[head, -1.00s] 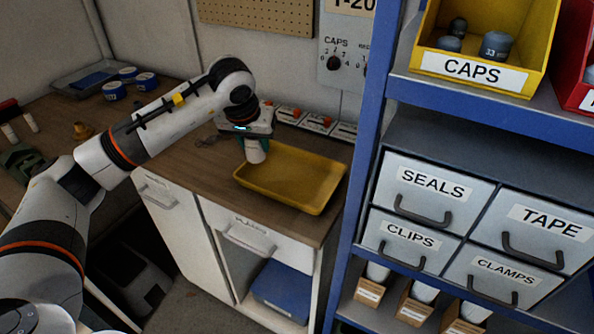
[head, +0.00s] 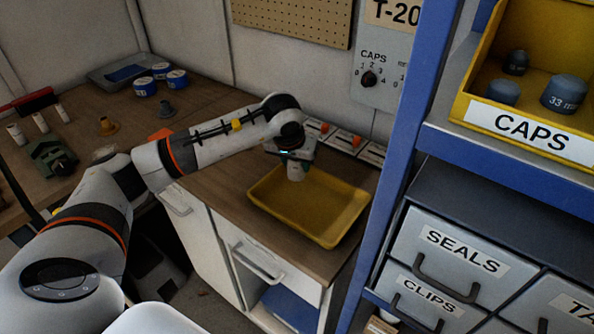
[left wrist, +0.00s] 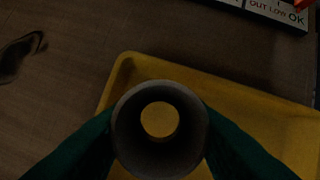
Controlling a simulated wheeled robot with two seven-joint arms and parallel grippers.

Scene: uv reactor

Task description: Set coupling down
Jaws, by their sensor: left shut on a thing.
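My left gripper (head: 294,162) is shut on a pale grey coupling (head: 297,171), a short tube that hangs below the fingers. In the head view the coupling is over the back left part of the yellow tray (head: 335,228). In the left wrist view the coupling (left wrist: 125,130) is seen end-on between the two dark green fingers, with yellow showing through its bore. The tray's rim (left wrist: 190,70) passes behind it. I cannot tell whether the coupling touches the tray floor. The tray is otherwise empty where it shows. My right gripper is not in view.
A row of switch boxes (head: 345,141) stands behind the tray against the wall. A blue shelf post (head: 400,130) rises to the right. Blue-and-white rolls (head: 145,87) and small fittings lie on the far left bench. Bare wood (head: 215,185) lies left of the tray.

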